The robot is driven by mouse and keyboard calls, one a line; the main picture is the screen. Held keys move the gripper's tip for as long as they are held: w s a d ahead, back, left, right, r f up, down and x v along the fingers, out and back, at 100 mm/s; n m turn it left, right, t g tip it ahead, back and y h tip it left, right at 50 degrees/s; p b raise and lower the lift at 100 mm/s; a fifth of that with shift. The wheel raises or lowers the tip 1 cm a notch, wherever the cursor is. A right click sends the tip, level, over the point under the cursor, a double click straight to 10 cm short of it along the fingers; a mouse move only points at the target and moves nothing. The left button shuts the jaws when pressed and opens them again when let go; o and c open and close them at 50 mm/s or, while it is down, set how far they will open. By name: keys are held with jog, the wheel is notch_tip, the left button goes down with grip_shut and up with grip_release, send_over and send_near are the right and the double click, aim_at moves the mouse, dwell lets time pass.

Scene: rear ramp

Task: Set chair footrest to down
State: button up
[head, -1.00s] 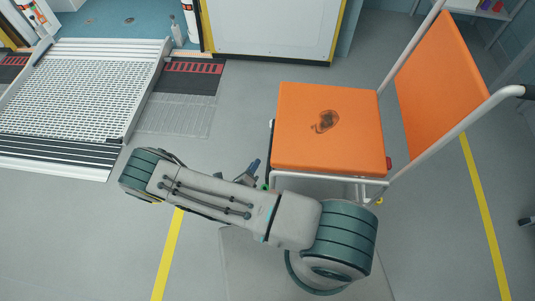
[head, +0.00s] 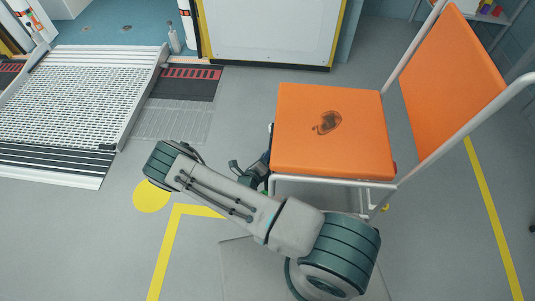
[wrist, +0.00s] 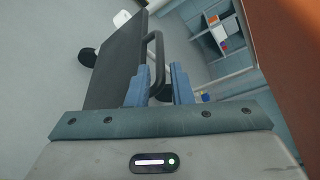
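The chair has an orange seat (head: 335,140) with a dark stain and an orange backrest (head: 452,80) on a pale tubular frame. In the wrist view a flat dark grey panel (wrist: 117,62), which looks like the footrest, stands steeply tilted. A dark loop handle (wrist: 157,48) projects from its right side. My gripper (wrist: 160,84) is open, its two blue fingers apart, with the lower part of the loop between or just beyond them; contact cannot be told. In the head view my gripper is low at the seat's left edge, partly hidden, and the footrest is mostly hidden there.
A perforated metal ramp (head: 75,90) lies at the left. A white panel with yellow edges (head: 270,30) stands behind. Shelves (wrist: 218,38) show in the wrist view. Floor with yellow lines (head: 160,250) is clear at the lower left.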

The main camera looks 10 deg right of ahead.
jog(key=shift+x, duration=1.35)
grip_shut()
jog(key=shift+a, duration=0.1)
jog(key=shift+a, duration=0.1)
